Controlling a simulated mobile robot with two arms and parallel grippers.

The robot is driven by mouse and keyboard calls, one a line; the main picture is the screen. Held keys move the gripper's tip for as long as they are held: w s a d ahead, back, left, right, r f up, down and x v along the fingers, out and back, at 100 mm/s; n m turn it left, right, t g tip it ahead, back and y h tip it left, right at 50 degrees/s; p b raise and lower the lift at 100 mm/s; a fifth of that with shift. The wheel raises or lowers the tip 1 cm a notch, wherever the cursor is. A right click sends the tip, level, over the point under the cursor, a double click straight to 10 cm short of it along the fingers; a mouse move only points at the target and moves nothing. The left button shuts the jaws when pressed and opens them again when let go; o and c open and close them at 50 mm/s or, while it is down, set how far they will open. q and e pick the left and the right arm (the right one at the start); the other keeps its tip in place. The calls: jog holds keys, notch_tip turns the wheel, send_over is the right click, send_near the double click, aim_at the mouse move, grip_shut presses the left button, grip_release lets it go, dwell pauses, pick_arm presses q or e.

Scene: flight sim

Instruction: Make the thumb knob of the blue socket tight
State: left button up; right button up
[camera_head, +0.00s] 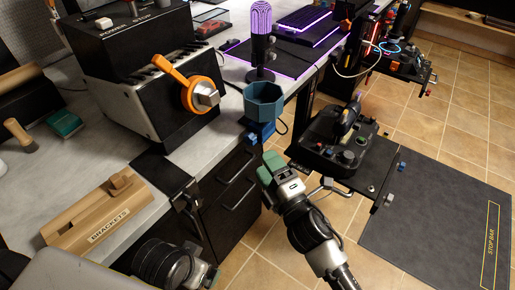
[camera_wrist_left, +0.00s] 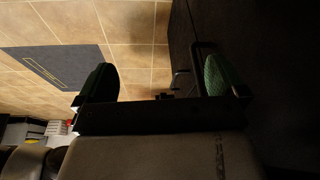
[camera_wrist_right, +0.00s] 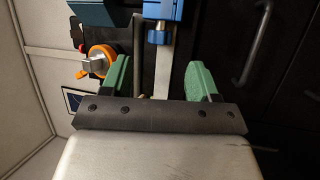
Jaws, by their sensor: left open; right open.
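A blue clamp-like fitting (camera_head: 262,131), which I take for the blue socket, sits at the counter's edge below a teal-blue cup (camera_head: 264,101). The right wrist view shows the blue fitting (camera_wrist_right: 160,12) at top centre, with a small greyish-blue knob (camera_wrist_right: 158,38) at its lower end. My right gripper (camera_head: 270,167) has green fingers and is below the fitting. In its wrist view the right gripper (camera_wrist_right: 168,80) is open and empty, with the knob above and between the fingers, apart from them. My left gripper (camera_wrist_left: 160,85) is open and empty, low over the floor beside dark furniture.
A wooden brackets holder (camera_head: 105,215) lies on the counter. Dark drawers with handles (camera_head: 235,185) are below. A black control panel (camera_head: 340,145) stands right of my right gripper.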

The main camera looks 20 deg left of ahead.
pick_arm(q)
jog(key=shift+x, duration=0.85)
pick_arm(e)
jog(key=v, duration=0.4)
pick_arm(q)
jog(key=shift+w, duration=0.1)
